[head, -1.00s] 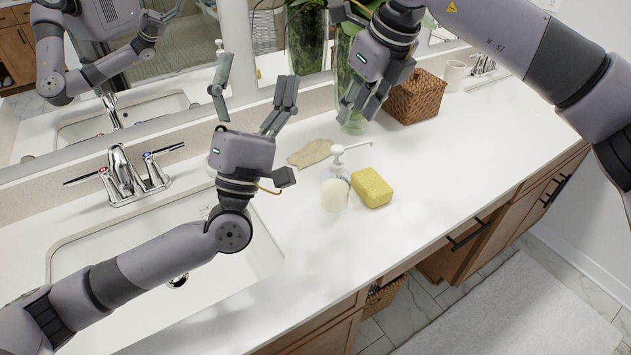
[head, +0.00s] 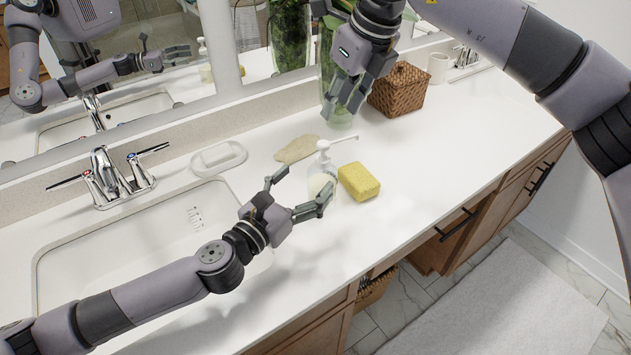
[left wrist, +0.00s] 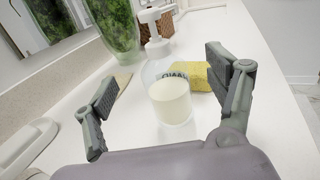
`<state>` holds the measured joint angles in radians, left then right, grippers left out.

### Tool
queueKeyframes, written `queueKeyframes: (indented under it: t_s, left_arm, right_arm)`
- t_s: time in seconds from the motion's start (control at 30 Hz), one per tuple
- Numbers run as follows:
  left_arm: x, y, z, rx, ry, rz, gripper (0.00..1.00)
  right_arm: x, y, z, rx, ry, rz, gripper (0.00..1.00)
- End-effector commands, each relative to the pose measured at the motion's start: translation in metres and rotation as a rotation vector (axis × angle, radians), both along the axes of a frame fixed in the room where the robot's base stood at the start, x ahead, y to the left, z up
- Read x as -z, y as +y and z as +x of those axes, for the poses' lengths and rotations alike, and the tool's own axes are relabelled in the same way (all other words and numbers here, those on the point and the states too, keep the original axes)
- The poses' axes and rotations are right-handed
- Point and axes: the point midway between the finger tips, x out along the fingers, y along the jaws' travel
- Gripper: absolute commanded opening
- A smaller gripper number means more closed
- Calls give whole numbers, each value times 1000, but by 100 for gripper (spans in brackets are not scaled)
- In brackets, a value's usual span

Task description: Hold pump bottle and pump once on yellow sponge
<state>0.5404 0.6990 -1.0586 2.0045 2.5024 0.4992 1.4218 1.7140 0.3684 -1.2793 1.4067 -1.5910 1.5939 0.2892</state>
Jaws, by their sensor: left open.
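The clear pump bottle (head: 321,179) with pale soap and a white pump head stands upright on the counter. Its nozzle points right, out above the yellow sponge (head: 359,181), which lies just right of the bottle. My left gripper (head: 304,184) is open, low over the counter, with its fingers toward the bottle. In the left wrist view the bottle (left wrist: 171,99) stands between and slightly beyond the two fingers, with no clear contact; the sponge (left wrist: 195,75) is partly hidden behind it and the right finger. My right gripper (head: 345,105) hangs above and behind the bottle, fingers downward, apparently empty.
A beige cloth or mat (head: 297,149) lies behind the bottle. A white soap dish (head: 218,158) sits by the sink (head: 130,235). A green-filled vase (head: 331,75) and wicker basket (head: 398,92) stand behind my right gripper. The counter right of the sponge is clear.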

Motion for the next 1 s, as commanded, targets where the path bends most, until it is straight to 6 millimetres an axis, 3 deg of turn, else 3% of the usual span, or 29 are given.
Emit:
queueKeyframes:
  t_s: [0.2,0.4,0.73,1.0]
  left_arm:
    - [41,0,-1,-3,6,2,79]
    - [69,0,-1,-3,3,2,79]
    - [64,-31,48,-2,-3,3,79]
    - [65,-41,62,-1,-2,3,79]
  right_arm:
    - [0,0,0,0,0,0,33]
    - [0,0,0,0,0,0,33]
    - [0,0,0,0,0,0,33]
    - [0,0,0,0,0,0,33]
